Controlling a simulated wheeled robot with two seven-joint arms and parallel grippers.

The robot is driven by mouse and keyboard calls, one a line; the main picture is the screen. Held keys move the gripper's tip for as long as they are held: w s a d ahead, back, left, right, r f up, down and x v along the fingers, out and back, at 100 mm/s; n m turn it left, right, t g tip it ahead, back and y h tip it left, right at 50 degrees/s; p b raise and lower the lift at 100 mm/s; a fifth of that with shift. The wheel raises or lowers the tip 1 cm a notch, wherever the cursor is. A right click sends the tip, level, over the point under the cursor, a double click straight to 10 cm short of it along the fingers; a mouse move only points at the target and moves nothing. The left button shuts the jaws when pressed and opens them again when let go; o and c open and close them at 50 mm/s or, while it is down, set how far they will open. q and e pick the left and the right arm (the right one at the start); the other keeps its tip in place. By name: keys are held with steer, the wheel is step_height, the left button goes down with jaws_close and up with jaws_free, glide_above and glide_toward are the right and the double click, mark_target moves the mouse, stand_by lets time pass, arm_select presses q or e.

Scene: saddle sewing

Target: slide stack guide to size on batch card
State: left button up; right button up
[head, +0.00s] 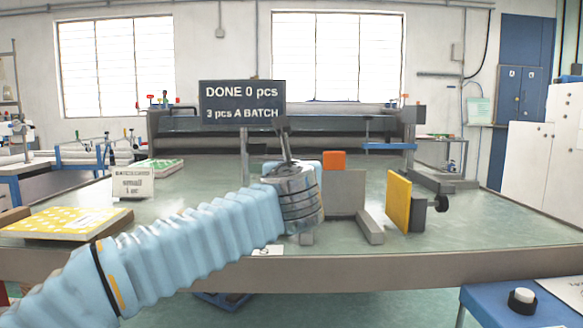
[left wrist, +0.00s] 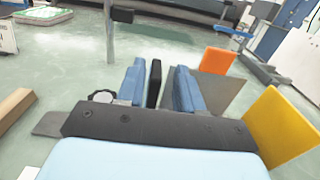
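Which of these parts is the stack guide's slider I cannot tell. My left gripper (left wrist: 160,82) is open beside the grey plate. A black upright piece (left wrist: 153,82) shows between its blue fingers, nearer the left one. My right gripper is out of view.
A dark sign (head: 242,102) reads "DONE 0 pcs, 3 pcs A BATCH". A yellow patterned stack (head: 70,222) lies at left. A blue stand with a button (head: 522,300) is at lower right.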

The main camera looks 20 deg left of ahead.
arm_select(q)
steer(key=b+v, duration=0.2)
steer(key=v, duration=1.2)
steer(key=shift+b, duration=0.4)
